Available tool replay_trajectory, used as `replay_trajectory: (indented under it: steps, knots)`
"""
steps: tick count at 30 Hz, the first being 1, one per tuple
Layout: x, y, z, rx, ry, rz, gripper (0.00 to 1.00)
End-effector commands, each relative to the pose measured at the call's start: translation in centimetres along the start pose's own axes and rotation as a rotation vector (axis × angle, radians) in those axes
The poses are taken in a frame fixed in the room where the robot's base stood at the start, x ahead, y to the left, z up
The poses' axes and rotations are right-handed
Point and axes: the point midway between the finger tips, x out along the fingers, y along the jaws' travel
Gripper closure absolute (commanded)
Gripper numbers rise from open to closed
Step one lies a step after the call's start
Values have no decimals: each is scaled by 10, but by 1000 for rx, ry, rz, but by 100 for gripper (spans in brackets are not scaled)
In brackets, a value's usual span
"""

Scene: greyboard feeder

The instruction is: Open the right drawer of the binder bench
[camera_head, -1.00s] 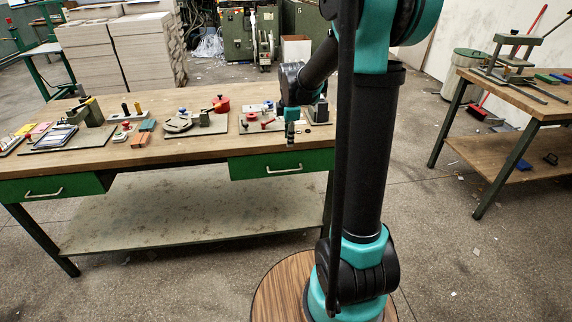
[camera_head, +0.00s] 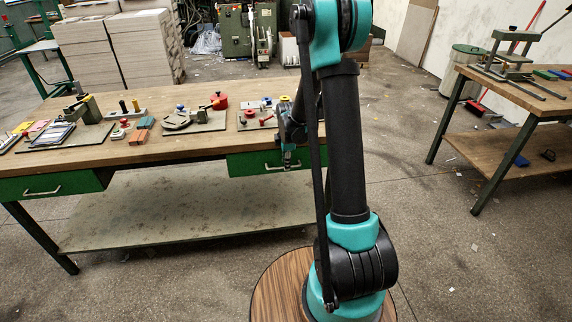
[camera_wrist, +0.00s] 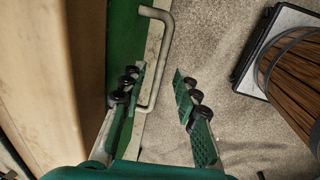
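The right drawer (camera_head: 243,164) of the binder bench has a green front and sits shut under the worktop. Its pale bar handle (camera_head: 274,168) shows left of my gripper (camera_head: 288,160), which partly hides the drawer's right end. In the wrist view, the green drawer front (camera_wrist: 124,40) runs along the left, with the handle (camera_wrist: 160,62) standing out from it. My gripper (camera_wrist: 159,70) is open there, and the handle's near end shows between the two fingers, closer to the left one. I cannot tell whether a finger touches it.
The bench top (camera_head: 120,155) holds several tools and small parts on trays. The left drawer (camera_head: 50,186) is shut. A lower shelf (camera_head: 180,210) lies below. A second table (camera_head: 540,105) stands at the right, with open floor between it and the bench.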

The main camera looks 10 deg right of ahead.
Motion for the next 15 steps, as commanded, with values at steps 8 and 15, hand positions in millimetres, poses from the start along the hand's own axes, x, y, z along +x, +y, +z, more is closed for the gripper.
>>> replay_trajectory:
  steps: [8,15]
  knots:
    - [16,0,0,0,0,0,69]
    - [16,0,0,0,0,0,69]
